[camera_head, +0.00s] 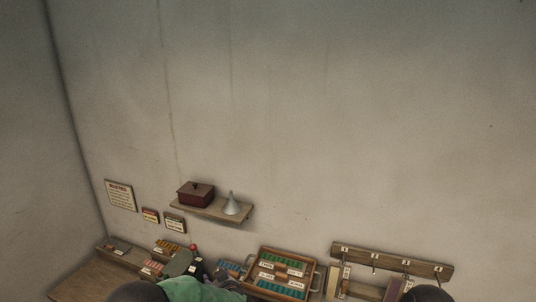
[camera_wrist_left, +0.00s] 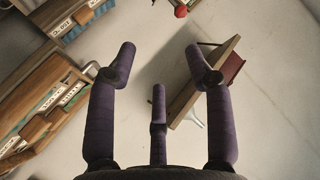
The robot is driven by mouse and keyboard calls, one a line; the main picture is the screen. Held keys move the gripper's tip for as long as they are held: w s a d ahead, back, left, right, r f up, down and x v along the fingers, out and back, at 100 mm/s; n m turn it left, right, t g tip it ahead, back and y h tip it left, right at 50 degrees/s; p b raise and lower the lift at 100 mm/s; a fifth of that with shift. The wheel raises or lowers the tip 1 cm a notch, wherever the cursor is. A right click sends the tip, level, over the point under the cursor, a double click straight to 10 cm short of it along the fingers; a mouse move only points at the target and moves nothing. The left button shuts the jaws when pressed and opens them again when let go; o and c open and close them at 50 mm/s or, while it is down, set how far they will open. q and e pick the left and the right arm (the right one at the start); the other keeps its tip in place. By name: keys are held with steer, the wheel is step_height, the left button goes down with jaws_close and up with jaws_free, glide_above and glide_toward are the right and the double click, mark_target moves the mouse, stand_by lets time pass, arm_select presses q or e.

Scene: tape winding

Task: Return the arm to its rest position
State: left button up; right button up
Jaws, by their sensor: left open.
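In the left wrist view, my left gripper (camera_wrist_left: 160,62) has its purple fingers spread apart, with nothing between them. A wooden wall shelf (camera_wrist_left: 188,98) with a dark red box (camera_wrist_left: 233,68) and a pale funnel (camera_wrist_left: 192,117) shows behind the fingers, apart from them. In the head view, a green-sleeved part of my arm (camera_head: 200,290) shows at the bottom edge, in front of the bench; the finger gap is not clear there. My right gripper is not in view.
The wooden bench (camera_head: 92,282) runs along the bottom. A wooden tray of green and blue pieces (camera_head: 258,284) stands right of my arm. A peg rail (camera_head: 364,254) is on the wall at right. The shelf (camera_head: 213,209) hangs above the bench. The upper wall is bare.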

arm_select(q)
steer(key=s+d+f+g+h+b, duration=0.15)
steer(key=s+f+b, duration=0.3)
steer(key=f, duration=0.55)
steer(key=s+f+g+h+b, duration=0.1)
steer(key=s+f+h+b, duration=0.3)
steer(key=f, duration=0.7)
steer(key=s+d+f+g+b, duration=0.1)
steer(key=s+f+b, duration=0.2)
steer(key=f+b, duration=0.5)
steer(key=s+d+f+n+g+h+b, duration=0.1)
steer(key=s+f+b, duration=0.5)
steer(key=s+f, duration=0.6)
steer(key=s+d+f+g+h+b, duration=0.4)
steer(key=s+f+g+b, duration=0.2)
steer(key=s+f, duration=0.7)
steer(key=s, duration=0.2)
steer(key=shift+s+d+f+n+b, duration=0.15)
steer(key=shift+s+d+n+b, duration=0.15)
steer(key=shift+d+n, duration=0.1)
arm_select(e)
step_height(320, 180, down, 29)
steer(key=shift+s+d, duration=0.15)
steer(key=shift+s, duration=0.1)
